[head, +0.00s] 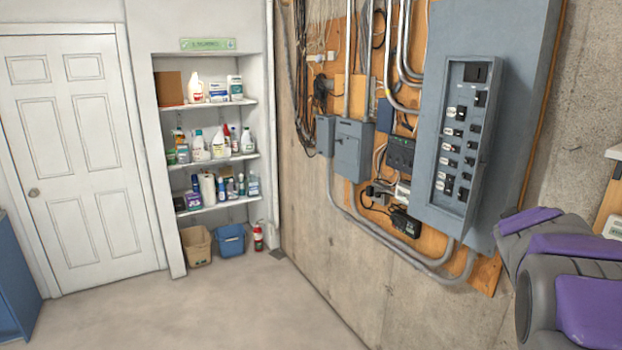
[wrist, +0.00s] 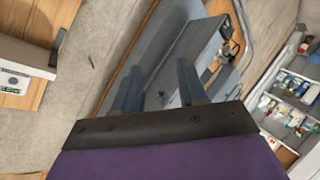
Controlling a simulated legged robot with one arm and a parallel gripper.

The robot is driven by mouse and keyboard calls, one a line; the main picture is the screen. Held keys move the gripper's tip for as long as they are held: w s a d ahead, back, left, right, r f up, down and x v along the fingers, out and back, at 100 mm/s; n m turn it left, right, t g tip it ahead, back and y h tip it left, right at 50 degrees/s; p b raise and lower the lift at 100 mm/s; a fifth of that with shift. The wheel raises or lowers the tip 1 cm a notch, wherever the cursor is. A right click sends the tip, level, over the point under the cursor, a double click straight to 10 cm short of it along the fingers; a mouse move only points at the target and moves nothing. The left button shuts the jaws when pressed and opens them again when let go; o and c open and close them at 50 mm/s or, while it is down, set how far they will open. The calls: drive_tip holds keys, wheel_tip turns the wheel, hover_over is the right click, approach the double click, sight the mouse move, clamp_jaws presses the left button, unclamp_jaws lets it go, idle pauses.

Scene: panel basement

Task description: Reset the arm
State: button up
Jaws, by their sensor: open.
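My arm (head: 575,265), grey with purple covers, shows at the lower right edge of the head view, in front of the wall with the electrical panel. The gripper end is not clearly visible there. In the wrist view my gripper (wrist: 160,88) shows as a dark bar with two grey-blue fingers standing apart. It is open, and nothing is seen between the fingers. The grey electrical panel (head: 466,140) with its rows of breakers is beyond the arm; its grey box (wrist: 185,62) appears tilted behind the fingers in the wrist view.
Metal conduits (head: 375,235) and smaller grey boxes (head: 353,150) line the wall left of the panel. Shelves (head: 208,157) with bottles stand in an alcove beside a closed white door (head: 75,150). A blue cabinet (head: 15,285) is at the left edge. The middle floor is clear.

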drive_tip(key=s+a+f+m+g+y+b, duration=0.2)
drive_tip(key=s+a+f+g+y, duration=0.15)
drive_tip(key=s+a+f, duration=0.65)
drive_tip(key=s+a+f+g+y+b, duration=0.1)
drive_tip(key=s+a+f+g, duration=0.2)
drive_tip(key=s, duration=0.7)
drive_tip(key=s+a+f+g+y+b, duration=0.1)
drive_tip(key=s+a+f+g+y, duration=0.1)
drive_tip(key=s+a+f, duration=0.6)
drive_tip(key=s+a+f+g+y+b, duration=0.1)
drive_tip(key=s+a+f+g, duration=0.3)
drive_tip(key=s, duration=0.7)
wheel_tip(320, 180, down, 3)
drive_tip(key=shift+s+a+f, duration=0.1)
drive_tip(key=shift+s+a, duration=0.2)
drive_tip(key=shift+a, duration=0.85)
drive_tip(key=shift+a+g, duration=0.25)
drive_tip(key=shift+a, duration=0.05)
drive_tip(key=shift+d, duration=0.2)
